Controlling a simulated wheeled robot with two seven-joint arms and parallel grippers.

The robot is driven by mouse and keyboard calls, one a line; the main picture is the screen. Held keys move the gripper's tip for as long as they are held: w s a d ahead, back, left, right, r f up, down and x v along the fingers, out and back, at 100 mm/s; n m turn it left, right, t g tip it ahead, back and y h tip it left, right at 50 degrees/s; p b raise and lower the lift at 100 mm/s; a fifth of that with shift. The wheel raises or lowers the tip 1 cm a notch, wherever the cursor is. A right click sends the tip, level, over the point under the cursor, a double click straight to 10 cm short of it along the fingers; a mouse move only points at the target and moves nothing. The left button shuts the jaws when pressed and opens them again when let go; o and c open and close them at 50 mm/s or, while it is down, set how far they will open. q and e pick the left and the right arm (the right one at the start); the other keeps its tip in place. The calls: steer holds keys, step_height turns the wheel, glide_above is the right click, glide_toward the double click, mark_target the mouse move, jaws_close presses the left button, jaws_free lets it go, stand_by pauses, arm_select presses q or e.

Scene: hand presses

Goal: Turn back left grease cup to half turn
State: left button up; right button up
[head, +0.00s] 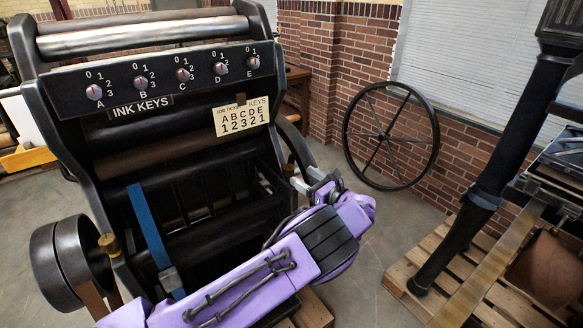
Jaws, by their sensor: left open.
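A dark press (180,150) stands at the left, with a row of ink keys on its panel. A small brass cup-like part (109,244) sits on its left side frame, beside a black roller wheel. Another small brass part (288,171) is at its right side frame. My left gripper (306,180) is at the end of the purple arm, with grey fingers pointing left near that right-side brass part. It is open, and I see nothing held. I cannot tell whether the fingers touch the brass. Its turn marks are too small to read. My right gripper is not in view.
A job ticket card (242,117) hangs on the press. A blue strap (150,230) runs down its front. A spoked wheel (390,136) leans on the brick wall. Another machine stands on a pallet (480,270) at the right. Bare floor (375,250) lies between.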

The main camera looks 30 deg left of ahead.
mark_target(291, 170)
arm_select(q)
steer(key=x, duration=0.5)
steer(key=shift+f, duration=0.2)
steer(key=shift+b+x, duration=0.3)
steer(key=shift+x, duration=0.5)
steer(key=shift+r, duration=0.15)
steer(key=c, duration=1.1)
steer(key=shift+o, duration=0.2)
steer(key=shift+r+p, duration=0.2)
steer(key=shift+p, duration=0.25)
steer(key=m+t+p, duration=0.1)
steer(key=t+p, duration=0.1)
steer(key=p, duration=0.2)
steer(key=m+t+h+p, duration=0.1)
steer(key=p, duration=0.3)
steer(key=shift+s+a+r+t+p, duration=0.1)
steer(key=shift+s+r+t+p, duration=0.15)
steer(key=shift+t+p, duration=0.15)
steer(key=shift+f+m+t+h, duration=0.15)
steer(key=shift+m+t+h, duration=0.15)
steer(key=shift+m+h, duration=0.1)
steer(key=shift+w+f, duration=0.1)
steer(key=shift+f, duration=0.15)
